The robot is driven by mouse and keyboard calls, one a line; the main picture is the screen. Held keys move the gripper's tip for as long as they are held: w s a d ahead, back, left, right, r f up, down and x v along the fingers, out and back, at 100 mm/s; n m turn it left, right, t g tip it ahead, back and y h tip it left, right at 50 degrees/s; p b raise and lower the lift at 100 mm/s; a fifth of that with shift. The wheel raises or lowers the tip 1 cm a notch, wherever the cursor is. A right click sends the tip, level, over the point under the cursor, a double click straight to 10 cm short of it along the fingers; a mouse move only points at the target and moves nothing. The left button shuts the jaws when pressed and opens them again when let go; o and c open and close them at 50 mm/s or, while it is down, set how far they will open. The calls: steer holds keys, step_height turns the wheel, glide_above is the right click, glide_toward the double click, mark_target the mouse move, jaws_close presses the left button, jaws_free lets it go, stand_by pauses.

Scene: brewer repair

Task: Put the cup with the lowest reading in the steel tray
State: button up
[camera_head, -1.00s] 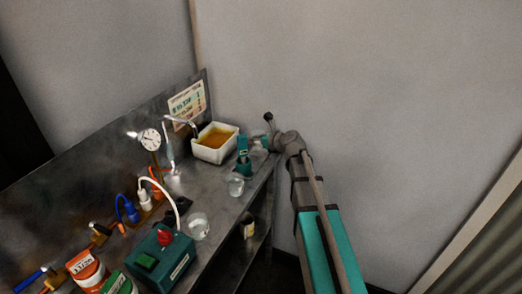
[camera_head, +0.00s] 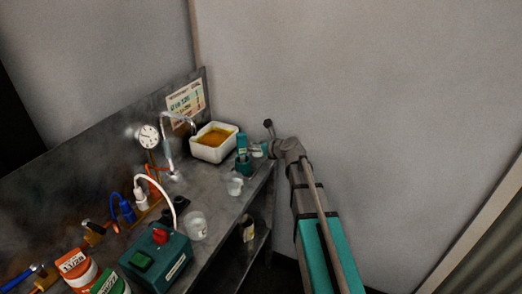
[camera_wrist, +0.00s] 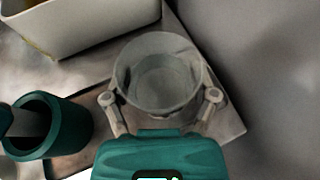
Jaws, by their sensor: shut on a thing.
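My gripper (camera_wrist: 160,97) is shut on a clear cup (camera_wrist: 158,75), one finger on each side, near the counter's right end. In the head view my gripper (camera_head: 259,150) is small and partly hides this cup. A second clear cup (camera_head: 235,186) stands on the counter nearer the camera. A third clear cup (camera_head: 197,226) stands beside the green box. No reading is legible on any cup. I cannot make out a steel tray for certain.
A white tub (camera_head: 205,153) of amber liquid stands behind the held cup. A teal cylinder (camera_wrist: 50,125) is close to its left. A green box with a red knob (camera_head: 155,255), a dial gauge (camera_head: 148,136) and hoses fill the left. The steel counter (camera_head: 205,187) has some bare room.

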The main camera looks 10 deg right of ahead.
steer(key=shift+f, duration=0.25)
steer(key=o, duration=1)
steer(key=shift+o, duration=0.2)
steer(key=shift+r, duration=0.15)
steer(key=shift+s+r, duration=0.1)
steer(key=shift+r, duration=0.05)
steer(key=p+v, duration=0.4)
steer(key=v, duration=0.7)
steer(key=shift+s+d+r+p, duration=0.15)
steer(key=shift+s+d+p, duration=0.05)
steer(key=shift+s+p, duration=0.15)
steer(key=shift+w, duration=0.1)
